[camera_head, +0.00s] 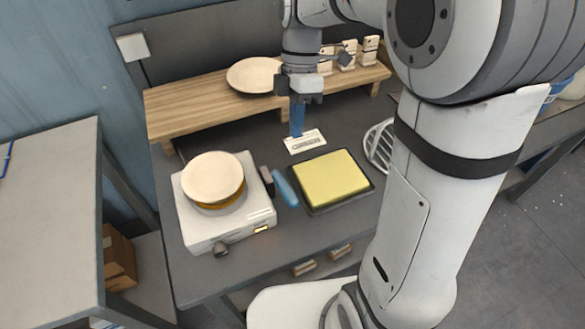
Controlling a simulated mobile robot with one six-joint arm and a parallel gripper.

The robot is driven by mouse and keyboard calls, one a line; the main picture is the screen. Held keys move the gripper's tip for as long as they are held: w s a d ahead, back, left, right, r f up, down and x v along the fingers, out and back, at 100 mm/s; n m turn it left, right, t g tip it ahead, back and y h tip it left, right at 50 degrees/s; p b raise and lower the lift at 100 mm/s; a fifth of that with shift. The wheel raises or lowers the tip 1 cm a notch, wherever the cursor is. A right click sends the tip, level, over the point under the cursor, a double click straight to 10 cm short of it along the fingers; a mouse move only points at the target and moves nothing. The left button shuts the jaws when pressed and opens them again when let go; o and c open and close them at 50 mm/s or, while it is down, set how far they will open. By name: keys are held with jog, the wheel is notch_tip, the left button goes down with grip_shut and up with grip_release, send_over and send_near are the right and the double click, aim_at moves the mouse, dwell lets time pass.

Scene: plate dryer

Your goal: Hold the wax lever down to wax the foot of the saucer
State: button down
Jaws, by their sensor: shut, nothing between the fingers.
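The pale round saucer (213,178) lies flat on the round, amber-edged top of the white waxing unit (213,231), so its underside is hidden. A light-blue lever handle (285,187) sticks out by a black mount at the unit's right side, slanting down toward the yellow pad. My gripper (297,125) points down behind the lever, clear of it in the picture. It is shut and empty. Its narrow blue end appears just above or at a small white labelled plate (305,142); I cannot tell whether they touch.
A yellow pad (330,178) in a dark tray lies right of the lever. A round white rack (380,147) stands beyond it, partly behind my arm. A wooden shelf (190,108) at the back holds a plate (254,74) and small blocks (347,54). The grey table's front is clear.

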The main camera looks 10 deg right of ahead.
aim_at(291, 193)
dwell(0.3)
jog(key=p+x, duration=0.1)
jog(key=x, duration=1.3)
